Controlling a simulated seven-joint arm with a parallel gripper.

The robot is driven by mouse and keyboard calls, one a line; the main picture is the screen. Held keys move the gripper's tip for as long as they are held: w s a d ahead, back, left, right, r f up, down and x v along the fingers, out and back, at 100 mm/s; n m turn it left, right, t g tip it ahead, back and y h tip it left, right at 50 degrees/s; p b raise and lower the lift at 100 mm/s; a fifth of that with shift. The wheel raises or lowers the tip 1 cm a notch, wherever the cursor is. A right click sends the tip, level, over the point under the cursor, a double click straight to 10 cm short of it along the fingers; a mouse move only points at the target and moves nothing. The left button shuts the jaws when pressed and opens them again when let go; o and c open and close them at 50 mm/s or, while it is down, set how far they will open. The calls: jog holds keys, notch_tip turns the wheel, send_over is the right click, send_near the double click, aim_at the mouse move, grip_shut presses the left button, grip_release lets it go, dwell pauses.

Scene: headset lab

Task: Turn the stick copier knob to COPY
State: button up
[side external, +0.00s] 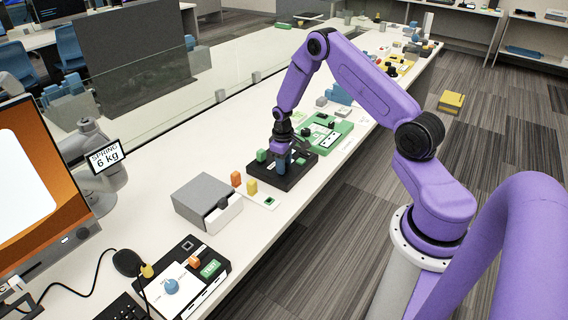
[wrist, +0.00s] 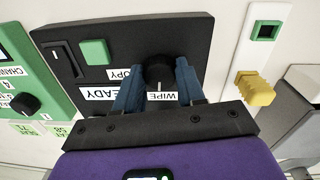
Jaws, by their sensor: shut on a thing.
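The stick copier is a black box (side external: 294,176) on the white bench, under my gripper (side external: 283,163) in the side view. In the wrist view its black panel (wrist: 205,28) fills the upper middle. The round black knob (wrist: 160,69) sits between the two blue fingers of my gripper (wrist: 160,80), which is shut on it. A white line on the knob points at the WIPE label (wrist: 162,97). The COPY label (wrist: 119,73) lies left of the knob, partly hidden. The READY label (wrist: 99,93) is partly covered by the left finger. A green block (wrist: 95,52) stands in the panel.
A green device (side external: 325,132) stands just behind the copier. A white strip with a yellow block (side external: 252,187), an orange block (side external: 236,179) and a grey box (side external: 205,200) stand nearer the camera. A glass screen (side external: 165,90) runs along the bench's far side.

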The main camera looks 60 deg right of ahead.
jog(key=m, duration=0.6)
jog(key=shift+w+a+m, duration=0.1)
jog(key=shift+m, duration=0.3)
jog(key=m, duration=0.5)
jog(key=shift+w+m, duration=0.1)
jog(key=shift+m, duration=0.3)
jog(key=o, duration=1)
jog(key=shift+g, duration=0.3)
jog(key=shift+o, duration=0.2)
notch_tip(320, 180, up, 18)
jog(key=shift+w+a+f, duration=0.25)
jog(key=shift+w, duration=0.05)
